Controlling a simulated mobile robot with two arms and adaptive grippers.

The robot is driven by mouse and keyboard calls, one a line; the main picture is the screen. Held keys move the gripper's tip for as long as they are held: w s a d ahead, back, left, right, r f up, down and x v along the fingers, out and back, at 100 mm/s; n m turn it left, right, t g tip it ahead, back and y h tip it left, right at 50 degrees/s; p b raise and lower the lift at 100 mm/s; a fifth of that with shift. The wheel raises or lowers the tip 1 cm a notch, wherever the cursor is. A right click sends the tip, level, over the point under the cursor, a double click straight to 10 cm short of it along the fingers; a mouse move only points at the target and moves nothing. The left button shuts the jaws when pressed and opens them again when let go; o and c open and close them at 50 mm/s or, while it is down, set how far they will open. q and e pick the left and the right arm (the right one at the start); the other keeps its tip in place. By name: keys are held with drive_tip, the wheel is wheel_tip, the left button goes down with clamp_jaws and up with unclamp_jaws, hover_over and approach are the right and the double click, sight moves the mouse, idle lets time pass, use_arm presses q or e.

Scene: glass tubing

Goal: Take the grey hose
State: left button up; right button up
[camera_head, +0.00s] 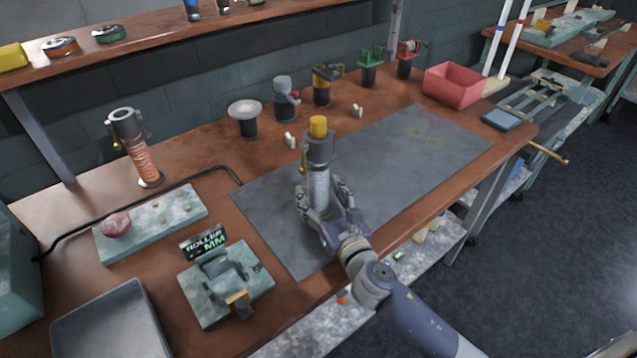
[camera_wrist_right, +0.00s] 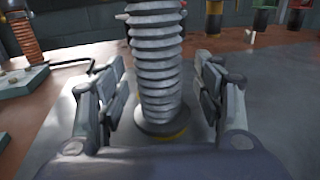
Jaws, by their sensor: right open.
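The grey hose (camera_head: 319,185) is a ribbed tube standing upright on the dark grey mat (camera_head: 400,170). It has a grey collar and a yellow top. In the right wrist view the grey hose (camera_wrist_right: 158,75) rises between my fingers, with its dark round base on the mat. My right gripper (camera_head: 323,197) is open around the hose, low on its body. The wrist view shows a gap between each finger of the right gripper (camera_wrist_right: 162,92) and the hose. The lower hose is partly hidden by the gripper in the head view. My left gripper is not in view.
An orange ribbed hose (camera_head: 142,160) stands at the left. Several small stands line the back, including a white-topped one (camera_head: 244,112). A red bin (camera_head: 453,88) sits back right. A roller device (camera_head: 225,285) and grey tray (camera_head: 110,325) lie front left. The mat's right part is clear.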

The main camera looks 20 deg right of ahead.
drive_tip(key=shift+w+a, duration=0.1)
drive_tip(key=shift+w, duration=0.55)
drive_tip(key=shift+s, duration=0.1)
drive_tip(key=c, duration=1.3)
drive_tip(key=shift+c, duration=0.8)
drive_tip(key=shift+r, duration=0.1)
